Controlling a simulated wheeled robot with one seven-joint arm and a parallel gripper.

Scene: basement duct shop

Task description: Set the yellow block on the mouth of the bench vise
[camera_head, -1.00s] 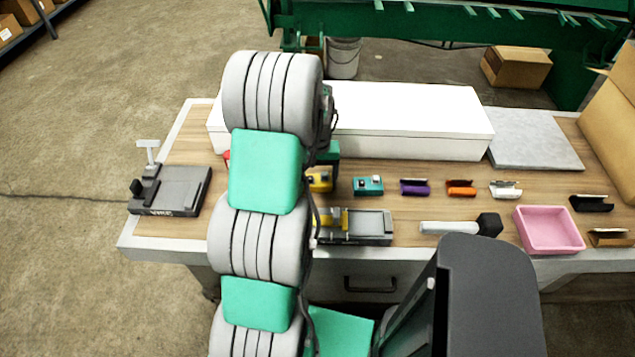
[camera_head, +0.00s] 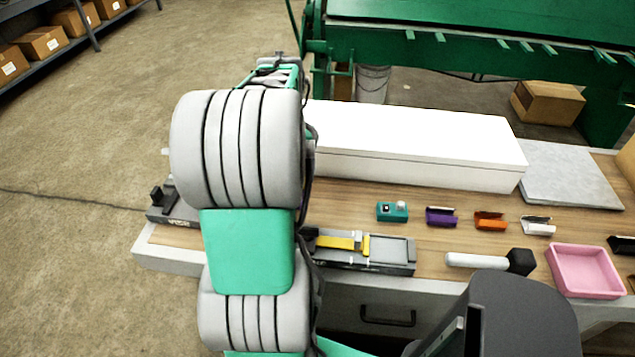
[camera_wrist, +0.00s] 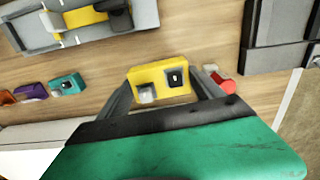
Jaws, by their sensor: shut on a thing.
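The yellow block (camera_wrist: 148,76) has two small fittings, one silvery and one black, on its upper face. In the wrist view my gripper (camera_wrist: 162,84) is shut on it, one finger at each side. Whether the block is clear of the bench top is hard to tell. The block and gripper are hidden behind my arm in the head view. The bench vise (camera_head: 160,215), dark grey, stands at the bench's left end, partly covered by my arm. In the wrist view a grey body at upper right (camera_wrist: 275,38) appears to be the vise, apart from the block.
A red and grey item (camera_wrist: 222,82) lies close to the right finger. A grey fixture with a yellow bar (camera_head: 390,252) sits at the bench front. Teal (camera_head: 392,214), purple (camera_head: 441,218) and orange (camera_head: 490,222) pieces line up behind. A long white box (camera_head: 420,150) stands at the back.

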